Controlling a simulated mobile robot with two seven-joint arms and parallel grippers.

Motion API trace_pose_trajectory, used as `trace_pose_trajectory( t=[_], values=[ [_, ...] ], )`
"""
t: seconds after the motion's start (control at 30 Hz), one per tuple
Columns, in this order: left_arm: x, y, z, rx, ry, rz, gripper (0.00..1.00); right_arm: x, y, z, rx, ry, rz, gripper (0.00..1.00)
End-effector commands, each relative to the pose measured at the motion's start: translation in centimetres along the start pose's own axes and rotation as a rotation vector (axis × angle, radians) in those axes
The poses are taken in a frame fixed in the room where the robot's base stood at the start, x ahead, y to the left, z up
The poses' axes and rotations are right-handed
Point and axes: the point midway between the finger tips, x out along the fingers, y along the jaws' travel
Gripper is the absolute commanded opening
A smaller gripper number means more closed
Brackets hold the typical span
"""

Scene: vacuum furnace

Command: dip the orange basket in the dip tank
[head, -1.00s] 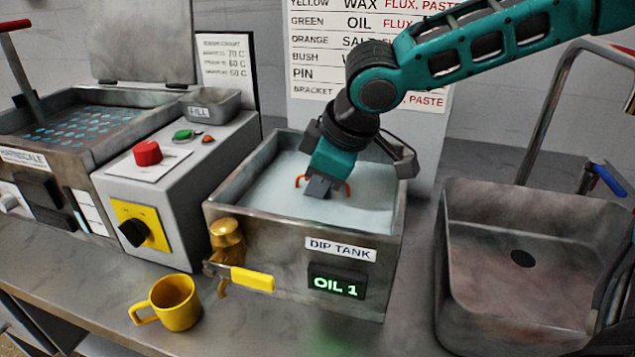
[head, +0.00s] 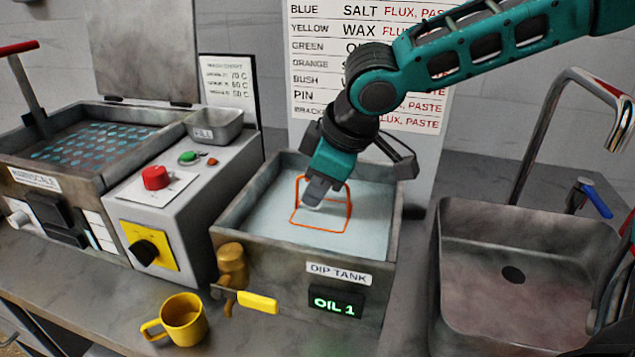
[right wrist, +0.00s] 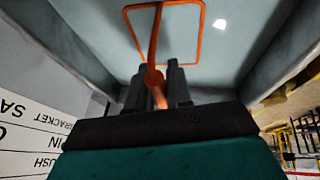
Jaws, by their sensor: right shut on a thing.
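The orange basket (head: 350,207) shows as an orange wire frame inside the dip tank (head: 282,268). Its rim shows at or just above the pale liquid; whether the rest is under the liquid I cannot tell. My right gripper (head: 316,194) reaches down into the tank from above and is shut on the basket's handle. In the right wrist view the gripper (right wrist: 157,88) has the orange handle between its fingers, with the basket's rim (right wrist: 201,35) beyond. The tank's display reads OIL 1. My left gripper is not in view.
A yellow-handled valve (head: 258,302) is on the tank's front, with a yellow mug (head: 183,320) on the counter before it. A grey control box (head: 190,215) stands left of the tank, a sink (head: 470,290) right. A sign board (head: 425,150) stands behind.

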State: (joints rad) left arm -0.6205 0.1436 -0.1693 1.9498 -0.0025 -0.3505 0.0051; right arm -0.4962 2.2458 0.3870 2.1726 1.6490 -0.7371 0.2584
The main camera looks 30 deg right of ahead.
Motion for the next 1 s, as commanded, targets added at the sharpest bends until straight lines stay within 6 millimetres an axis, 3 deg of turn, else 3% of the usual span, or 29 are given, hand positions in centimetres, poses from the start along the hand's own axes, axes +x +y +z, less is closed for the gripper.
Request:
trace_pose_trajectory(
  t=[0.53,1.0],
  values=[
    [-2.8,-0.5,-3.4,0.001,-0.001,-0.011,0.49,-4.1,0.9,-1.8,-0.002,0.003,0.001,0.00],
    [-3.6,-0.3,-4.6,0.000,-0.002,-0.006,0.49,-7.0,1.6,-3.0,0.000,0.006,0.004,0.00]
  ],
)
